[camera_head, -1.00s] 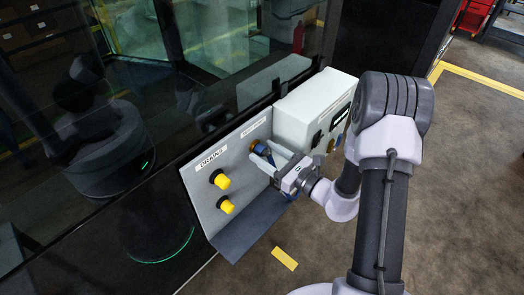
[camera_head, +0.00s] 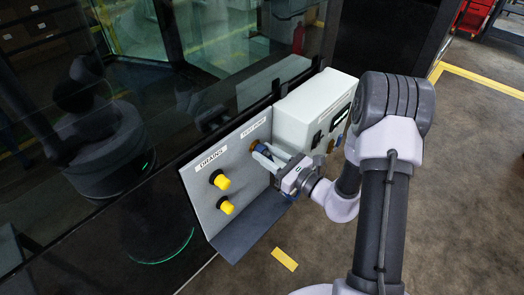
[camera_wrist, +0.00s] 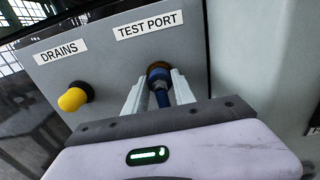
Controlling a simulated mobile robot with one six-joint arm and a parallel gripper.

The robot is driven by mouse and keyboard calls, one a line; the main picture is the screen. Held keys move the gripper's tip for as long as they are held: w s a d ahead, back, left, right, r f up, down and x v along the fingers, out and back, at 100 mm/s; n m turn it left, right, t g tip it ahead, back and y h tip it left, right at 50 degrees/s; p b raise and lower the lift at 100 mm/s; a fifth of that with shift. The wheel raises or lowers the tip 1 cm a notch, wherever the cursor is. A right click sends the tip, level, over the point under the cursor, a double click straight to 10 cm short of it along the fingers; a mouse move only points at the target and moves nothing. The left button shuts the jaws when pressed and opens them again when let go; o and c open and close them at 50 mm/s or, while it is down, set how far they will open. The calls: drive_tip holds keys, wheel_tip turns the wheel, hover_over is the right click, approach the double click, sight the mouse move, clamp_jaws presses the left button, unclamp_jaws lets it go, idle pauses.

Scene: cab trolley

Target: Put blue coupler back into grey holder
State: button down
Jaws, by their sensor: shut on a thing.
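The blue coupler (camera_wrist: 161,92) is at the brass test port (camera_wrist: 159,74) under the TEST PORT label, pointing into it. I cannot tell whether it is still locked on. My gripper (camera_wrist: 157,86) is shut on the coupler, one pale finger on each side. In the head view, my gripper (camera_head: 265,158) is at the panel by the port, and its fingers mostly hide the coupler. I cannot pick out a grey holder in either view.
Two yellow drain caps (camera_head: 221,181) stick out of the grey panel (camera_head: 205,200) left of my gripper. A pale box (camera_head: 305,105) stands close on the right. A dark sloping ledge (camera_head: 250,232) lies below. Open floor is at right.

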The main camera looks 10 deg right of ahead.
sight(269, 156)
drive_tip(key=shift+b+v, duration=0.75)
drive_tip(key=shift+v, duration=2.3)
drive_tip(key=shift+a, duration=0.1)
